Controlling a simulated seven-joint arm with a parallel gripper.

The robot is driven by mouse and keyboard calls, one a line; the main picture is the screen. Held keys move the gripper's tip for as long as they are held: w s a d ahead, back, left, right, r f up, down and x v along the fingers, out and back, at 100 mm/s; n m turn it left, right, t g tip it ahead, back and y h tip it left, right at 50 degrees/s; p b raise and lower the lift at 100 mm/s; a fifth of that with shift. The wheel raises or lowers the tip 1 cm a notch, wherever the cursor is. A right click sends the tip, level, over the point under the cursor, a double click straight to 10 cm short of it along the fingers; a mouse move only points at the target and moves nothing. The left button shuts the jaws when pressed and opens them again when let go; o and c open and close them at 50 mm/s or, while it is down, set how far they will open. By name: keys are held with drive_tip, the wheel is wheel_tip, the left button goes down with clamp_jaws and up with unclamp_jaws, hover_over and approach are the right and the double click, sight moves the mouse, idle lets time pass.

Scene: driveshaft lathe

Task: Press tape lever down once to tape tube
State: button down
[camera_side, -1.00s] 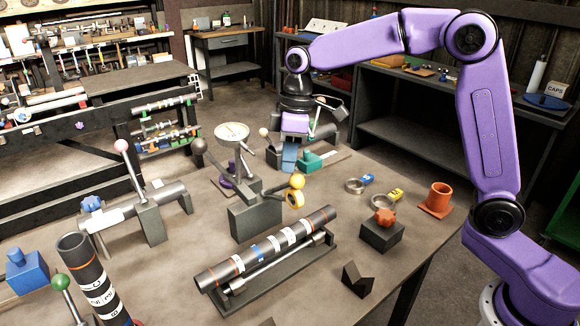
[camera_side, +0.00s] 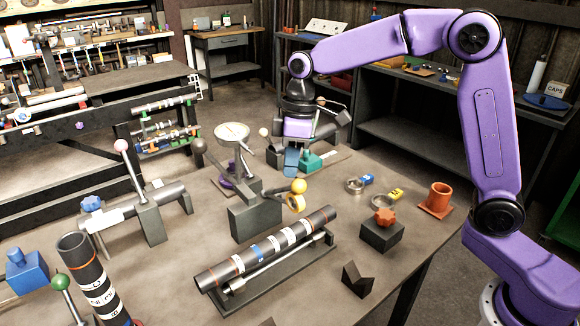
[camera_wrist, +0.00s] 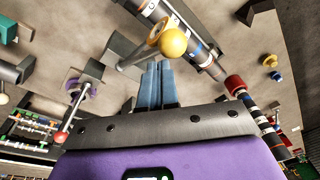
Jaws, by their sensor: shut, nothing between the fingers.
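The tape lever has a yellow ball knob (camera_side: 298,186) at its end, with a yellow tape roll (camera_side: 295,203) just below it. Its grey block (camera_side: 255,220) stands behind the tube (camera_side: 265,248). The tube is dark with white and blue bands and lies on a low stand.
Ring clamps (camera_side: 355,186), a black block with an orange knob (camera_side: 382,232) and an orange cup (camera_side: 437,199) are to the right.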

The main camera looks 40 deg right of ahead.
sight(301, 181)
drive_tip(key=shift+s+f, duration=1.65)
idle(3.0)
drive_tip(key=shift+w, duration=0.1)
idle(0.4)
drive_tip(key=w+r, duration=0.5)
drive_tip(key=r, duration=0.1)
drive_tip(key=shift+w, duration=0.4)
idle(0.8)
drive_tip(key=shift+w+r, duration=1.75)
drive_tip(key=shift+r, duration=0.1)
